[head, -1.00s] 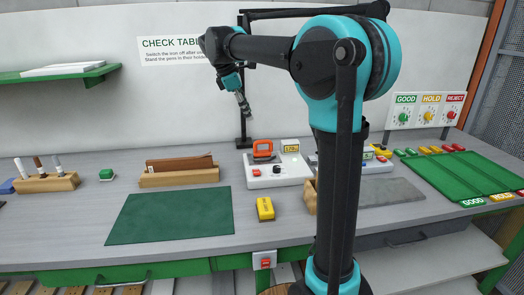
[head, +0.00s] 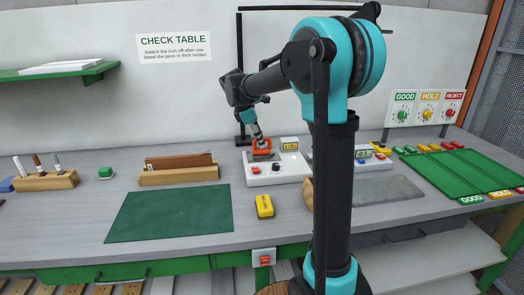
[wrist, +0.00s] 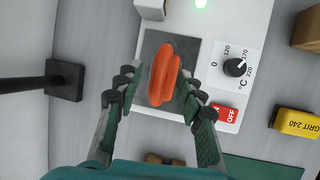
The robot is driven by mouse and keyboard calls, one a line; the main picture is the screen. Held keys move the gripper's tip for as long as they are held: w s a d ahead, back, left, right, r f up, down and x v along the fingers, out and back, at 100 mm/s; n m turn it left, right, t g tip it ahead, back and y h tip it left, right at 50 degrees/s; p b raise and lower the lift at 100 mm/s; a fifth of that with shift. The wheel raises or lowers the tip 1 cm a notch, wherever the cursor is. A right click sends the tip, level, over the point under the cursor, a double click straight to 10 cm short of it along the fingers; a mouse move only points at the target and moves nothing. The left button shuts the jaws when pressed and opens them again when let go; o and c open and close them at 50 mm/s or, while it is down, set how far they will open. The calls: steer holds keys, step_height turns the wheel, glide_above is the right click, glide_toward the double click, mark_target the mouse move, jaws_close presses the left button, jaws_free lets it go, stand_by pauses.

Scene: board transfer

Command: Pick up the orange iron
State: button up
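The orange iron (head: 261,147) stands on the dark plate of a white base unit (head: 280,176) at the middle back of the table. In the wrist view the iron's orange handle (wrist: 163,75) lies between the two fingers of my gripper (wrist: 157,95). The fingers are open, one on each side, with gaps to the handle. In the head view my gripper (head: 259,136) is just above the iron, partly covering it. The iron's lower part is mostly hidden by the handle in the wrist view.
The base unit has a dial (wrist: 235,67) and a red OFF switch (wrist: 224,113). A black post (wrist: 64,80) stands left of it. A yellow grit block (head: 264,206) and a green mat (head: 170,213) lie in front. A wooden pen holder (head: 46,182) is at far left.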

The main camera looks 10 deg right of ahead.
steer(key=shift+x, duration=0.8)
steer(key=shift+c, duration=0.3)
jaws_close()
